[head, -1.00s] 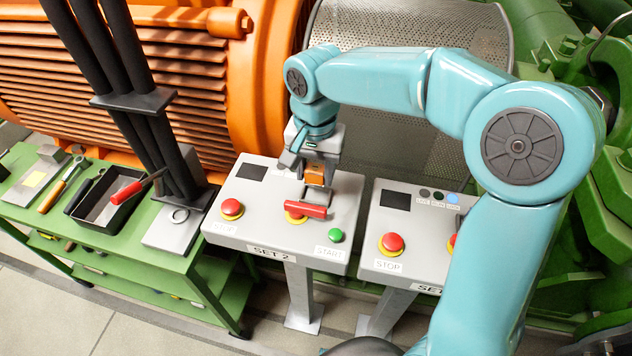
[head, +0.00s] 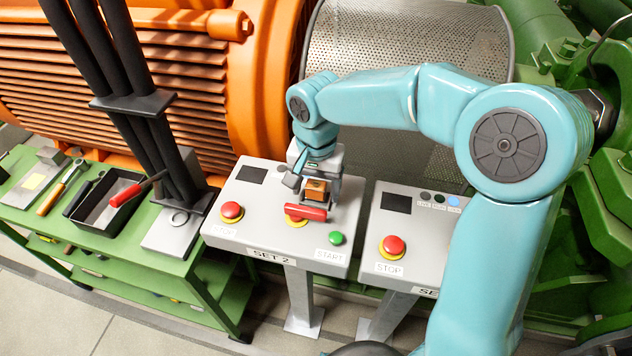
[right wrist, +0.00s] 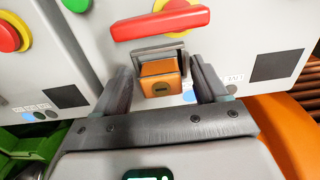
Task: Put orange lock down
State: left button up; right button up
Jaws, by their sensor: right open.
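The orange lock (head: 316,187) is at the SET 2 panel, just behind the red bar handle (head: 306,212). In the right wrist view the lock's orange body (right wrist: 160,86) faces me, with its grey shackle on the side toward the red bar (right wrist: 160,23). My right gripper (head: 314,184) is over the panel, above the lock. Its fingers (right wrist: 161,72) are open, one on each side of the lock, with a gap at both sides. Whether the shackle passes through anything is hidden. My left gripper is not in view.
The SET 2 panel (head: 256,205) has a red stop button (head: 231,211) and a green start button (head: 336,238). A second panel (head: 377,222) stands close to its right. A green cart (head: 190,262) at left bears a black tray (head: 95,215) and tools.

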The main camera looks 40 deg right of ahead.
aim_at(316, 184)
jog(key=shift+r, duration=0.3)
notch_tip(316, 184, up, 12)
jog(key=p, duration=0.1)
jog(key=shift+f, duration=0.15)
